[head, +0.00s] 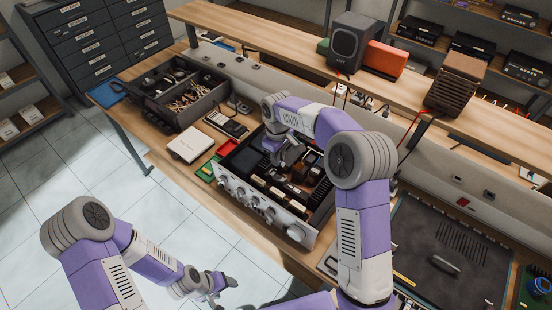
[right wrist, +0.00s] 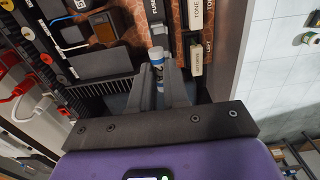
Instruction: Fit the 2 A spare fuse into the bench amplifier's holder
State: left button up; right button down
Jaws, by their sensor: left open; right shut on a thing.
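The bench amplifier (head: 262,206) stands open on the bench, with its silver knobbed front panel facing the floor side. My right gripper (head: 287,160) reaches down into its chassis. In the right wrist view, my right gripper (right wrist: 161,75) is shut on the fuse (right wrist: 157,54), a small cylinder with white and blue bands. A dark block marked FUSE (right wrist: 155,9) lies just beyond the fuse's tip; whether they touch I cannot tell. The head view hides the fuse behind my arm. My left gripper (head: 217,284) is open and empty, low over the floor in front of the bench.
Inside the chassis, labelled modules (right wrist: 195,58) and a dark finned part (right wrist: 108,66) crowd the fingers. A multimeter (head: 226,123), a white box (head: 190,144) and a divided parts tray (head: 181,97) lie left of the amplifier.

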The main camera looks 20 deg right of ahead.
jog(key=shift+f, duration=0.2)
jog(key=shift+s+f, duration=0.1)
jog(key=shift+s, duration=0.1)
notch_tip(320, 180, down, 2)
jog(key=shift+w+f+b, duration=0.1)
jog(key=shift+w+b, duration=0.05)
jog(key=shift+b, duration=1)
jog(key=shift+f+b, duration=1.35)
jog(key=shift+f, duration=0.3)
jog(key=shift+p, duration=0.4)
jog(key=shift+f+b, duration=0.45)
jog(key=shift+f, duration=0.35)
jog(key=c, duration=1)
grip_release()
jog(key=shift+c, duration=0.2)
